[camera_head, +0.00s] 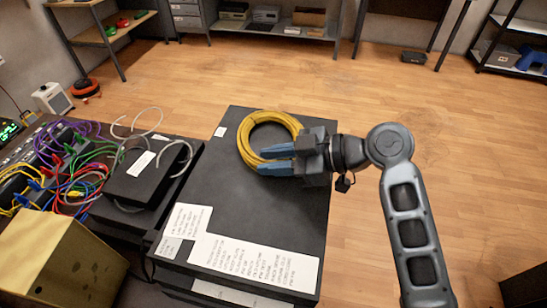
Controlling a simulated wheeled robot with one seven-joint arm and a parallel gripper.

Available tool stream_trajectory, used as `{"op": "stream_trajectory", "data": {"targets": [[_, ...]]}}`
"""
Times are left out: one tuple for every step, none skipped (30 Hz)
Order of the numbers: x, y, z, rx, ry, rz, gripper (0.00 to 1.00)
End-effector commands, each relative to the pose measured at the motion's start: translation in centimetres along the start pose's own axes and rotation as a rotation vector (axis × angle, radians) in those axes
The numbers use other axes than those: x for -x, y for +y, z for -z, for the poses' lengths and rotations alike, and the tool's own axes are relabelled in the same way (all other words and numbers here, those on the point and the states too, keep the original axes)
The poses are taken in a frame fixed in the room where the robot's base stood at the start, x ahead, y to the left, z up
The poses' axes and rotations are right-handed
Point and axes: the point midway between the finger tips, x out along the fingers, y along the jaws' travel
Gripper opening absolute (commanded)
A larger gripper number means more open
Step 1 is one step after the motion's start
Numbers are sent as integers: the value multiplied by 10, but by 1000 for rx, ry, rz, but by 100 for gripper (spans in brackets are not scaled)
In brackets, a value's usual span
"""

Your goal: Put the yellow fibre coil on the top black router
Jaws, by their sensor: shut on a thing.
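The yellow fibre coil (246,136) is a ring of wound cable over the far part of the large black box with white label sheets (229,213). My gripper (263,160) comes in from the right, with its blue fingers shut on the coil's near right side. I cannot tell whether the coil touches the box top or is held just above it. To the left is a smaller black router (129,185) with a white label and pale cables, lying on top of another dark unit.
Colourful patch cables (75,165) crowd the left side. A yellow open box (55,262) stands at the front left. Shelving (275,31) lines the back wall. Wooden floor (400,95) is open behind and to the right.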

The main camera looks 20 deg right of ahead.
Motion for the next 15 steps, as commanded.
{"op": "stream_trajectory", "data": {"targets": [[0,0,0,1,1,0,0],[0,0,0,1,1,0,0],[0,0,-1,0,0,0,27],[0,0,-1,0,0,0,30],[0,0,0,0,0,0,33],[0,0,0,0,0,0,37],[0,0,0,0,0,0,40],[0,0,0,0,0,0,42],[0,0,0,0,0,0,46],[0,0,0,0,0,0,49],[0,0,0,0,0,0,52],[0,0,0,0,0,0,53],[0,0,0,0,0,0,53],[0,0,0,0,0,0,53],[0,0,0,0,0,0,53]]}}
